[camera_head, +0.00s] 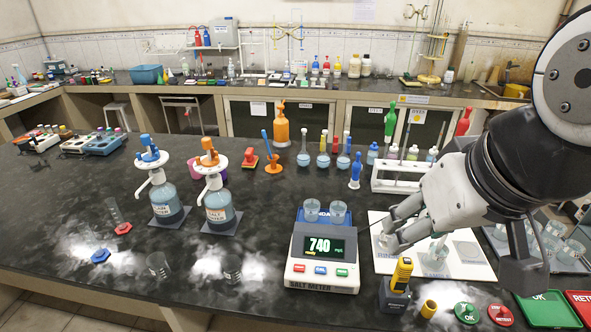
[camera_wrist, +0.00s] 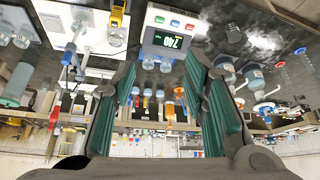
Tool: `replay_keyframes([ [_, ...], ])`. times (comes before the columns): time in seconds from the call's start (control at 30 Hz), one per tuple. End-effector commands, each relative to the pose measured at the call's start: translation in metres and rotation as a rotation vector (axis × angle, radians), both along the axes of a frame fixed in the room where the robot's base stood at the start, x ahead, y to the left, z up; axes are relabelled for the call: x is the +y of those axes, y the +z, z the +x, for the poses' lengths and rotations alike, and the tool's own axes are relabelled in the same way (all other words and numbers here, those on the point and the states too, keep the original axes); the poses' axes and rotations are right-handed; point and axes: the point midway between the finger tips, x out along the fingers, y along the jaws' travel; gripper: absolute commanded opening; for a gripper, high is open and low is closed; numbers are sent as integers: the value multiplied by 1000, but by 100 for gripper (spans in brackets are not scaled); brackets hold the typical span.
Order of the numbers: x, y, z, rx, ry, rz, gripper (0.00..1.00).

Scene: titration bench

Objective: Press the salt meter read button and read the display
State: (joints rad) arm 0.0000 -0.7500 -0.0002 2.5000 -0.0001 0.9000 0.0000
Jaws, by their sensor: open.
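The salt meter (camera_head: 321,285) is a white and blue box with "SALT METER" on its front. Its lit display (camera_head: 318,246) reads 740 in the head view; the display in the wrist view (camera_wrist: 173,40) appears to read 7.40. Below the display are a red button (camera_head: 299,269), a blue button (camera_head: 320,270) and a green button (camera_head: 342,272); their labels are too small to read. Two small beakers of clear liquid stand on its back part. My gripper (camera_head: 388,232) is open and empty, right of the meter. The wrist view shows the meter upside down, beyond the fingers.
A white board (camera_head: 384,262) with a beaker lies right of the meter, under my gripper. A yellow-and-black handheld device (camera_head: 401,275) stands in front. Two dispenser bottles (camera_head: 219,208) stand left. OK (camera_head: 467,312) and retest discs lie front right. Bench left of the meter has white spills.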

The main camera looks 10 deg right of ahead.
Motion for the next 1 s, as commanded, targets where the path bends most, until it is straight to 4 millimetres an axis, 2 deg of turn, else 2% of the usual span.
replay_keyframes([
  [0.1, 0, -7, 8, 0, 0, 0, 41],
  [0.23, 0, -7, 6, 1, 0, 0, 41],
  [0.27, 0, -6, 6, 0, 0, 0, 36],
  [0.4, 0, -6, 6, 0, 0, 0, 4],
  [0.43, 0, -6, 6, 0, 0, 0, 0],
  [1.0, 0, -6, 6, 0, 0, 0, 0],
])
